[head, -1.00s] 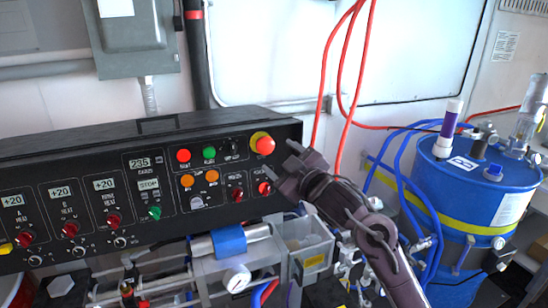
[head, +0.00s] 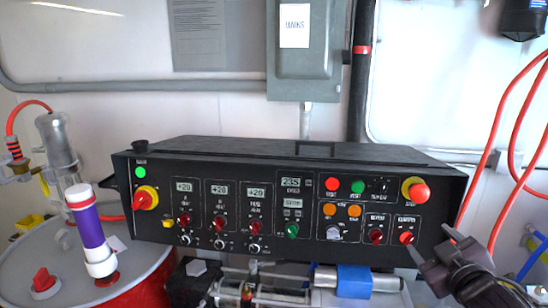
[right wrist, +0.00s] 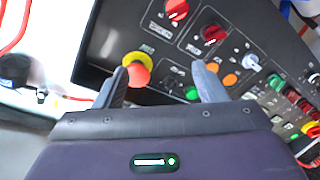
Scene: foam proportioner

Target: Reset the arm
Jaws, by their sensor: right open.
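My right gripper (head: 432,248) is in front of the lower right corner of the black control panel (head: 262,262) in the head view. It is open, with nothing between its fingers. In the right wrist view the fingers (right wrist: 163,82) are spread. The red emergency-stop button with its yellow collar (head: 415,190) is above the gripper in the head view. In the right wrist view that button (right wrist: 138,70) shows beside one fingertip; I cannot tell whether they touch. A red knob (head: 406,237) is close to the fingertips in the head view. My left gripper is not in view.
A red drum (head: 150,280) with a purple-and-white cylinder (head: 90,228) stands at the left. Red hoses (head: 502,130) hang at the right. A grey electrical box (head: 305,75) is on the wall. A blue-wrapped cylinder (head: 354,282) lies below the panel.

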